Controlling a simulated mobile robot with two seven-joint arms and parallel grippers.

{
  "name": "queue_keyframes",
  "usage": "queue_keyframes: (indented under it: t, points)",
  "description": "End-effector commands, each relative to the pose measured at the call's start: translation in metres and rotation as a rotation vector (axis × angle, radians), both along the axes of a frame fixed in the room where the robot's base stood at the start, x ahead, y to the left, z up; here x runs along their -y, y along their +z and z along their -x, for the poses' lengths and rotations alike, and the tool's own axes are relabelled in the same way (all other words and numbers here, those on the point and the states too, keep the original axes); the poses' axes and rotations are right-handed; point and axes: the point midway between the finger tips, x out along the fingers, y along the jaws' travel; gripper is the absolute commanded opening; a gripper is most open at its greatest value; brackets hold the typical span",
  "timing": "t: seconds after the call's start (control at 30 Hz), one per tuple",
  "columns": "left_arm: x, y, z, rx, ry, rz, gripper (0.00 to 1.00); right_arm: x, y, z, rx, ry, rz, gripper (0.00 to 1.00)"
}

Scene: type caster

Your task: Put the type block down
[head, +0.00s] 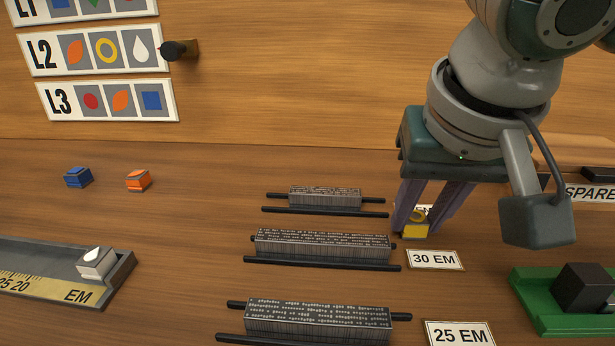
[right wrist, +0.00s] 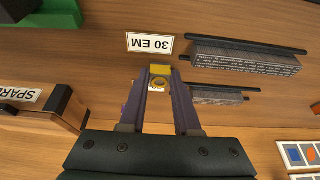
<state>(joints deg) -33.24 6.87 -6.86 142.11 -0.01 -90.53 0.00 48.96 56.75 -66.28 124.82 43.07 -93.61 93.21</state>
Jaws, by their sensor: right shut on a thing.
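A yellow type block (head: 415,229) with a ring symbol on its face is between the fingers of my right gripper (head: 418,222), low over the table near the 30 EM label. The right gripper is shut on it. In the right wrist view, the yellow block (right wrist: 159,72) sits between the two purple fingertips (right wrist: 160,82). I cannot tell whether its underside touches the table. A white block (head: 97,263) with a drop symbol lies in the EM-marked tray at left. A blue block (head: 78,177) and an orange block (head: 138,180) stand on the table. My left gripper is not in view.
The 30 EM label (head: 436,260) and 25 EM label (head: 460,334) lie near several grey text slabs (head: 322,247) with black bars. A green holder (head: 540,312) with a black block is at right. The composing tray (head: 50,262) is at left. The table's middle left is clear.

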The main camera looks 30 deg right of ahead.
Motion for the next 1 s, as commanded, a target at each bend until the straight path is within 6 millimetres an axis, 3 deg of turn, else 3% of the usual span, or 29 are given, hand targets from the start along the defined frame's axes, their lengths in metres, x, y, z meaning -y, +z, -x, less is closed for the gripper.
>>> queue_keyframes:
  t: [0.3, 0.33, 0.57, 0.87, 1.0]
  points:
    - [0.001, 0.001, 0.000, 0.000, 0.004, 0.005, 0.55, 0.000, -0.002, 0.000, 0.000, -0.001, -0.002, 0.00]
    - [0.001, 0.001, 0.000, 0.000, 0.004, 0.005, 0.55, 0.000, -0.002, 0.000, 0.000, -0.001, -0.002, 0.33]
    - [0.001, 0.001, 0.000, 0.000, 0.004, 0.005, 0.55, 0.000, -0.002, 0.000, 0.001, -0.001, -0.001, 0.59]
    - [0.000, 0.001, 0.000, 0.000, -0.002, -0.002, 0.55, 0.000, 0.000, -0.001, 0.002, 0.000, -0.001, 0.61]
    - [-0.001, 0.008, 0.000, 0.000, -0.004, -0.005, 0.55, -0.004, 0.018, 0.004, 0.003, 0.001, -0.003, 0.61]
